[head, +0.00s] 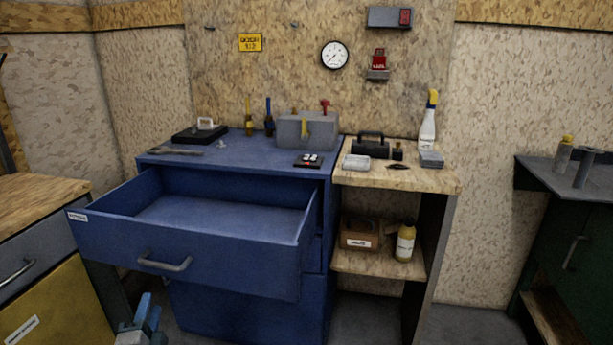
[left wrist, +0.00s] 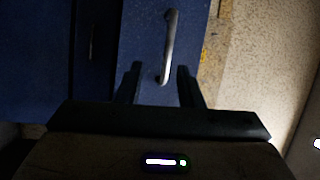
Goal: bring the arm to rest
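My left gripper (head: 146,314) shows at the bottom left of the head view, low in front of the blue cabinet (head: 246,308). Its two fingers stand apart with nothing between them. In the left wrist view the left gripper (left wrist: 158,72) is open, and a grey bar handle (left wrist: 168,45) on a blue front lies beyond its fingertips. I cannot tell whether they touch. The top drawer (head: 215,222) of the cabinet is pulled out and its visible inside is empty. Its grey handle (head: 165,263) is up and right of the gripper. My right gripper is not in view.
A wooden shelf unit (head: 440,182) with a spray bottle (head: 428,125) stands right of the cabinet. A wood-topped bench (head: 40,195) is at the left, and a dark green cabinet (head: 565,255) at the right. The open drawer juts out above the left gripper's area.

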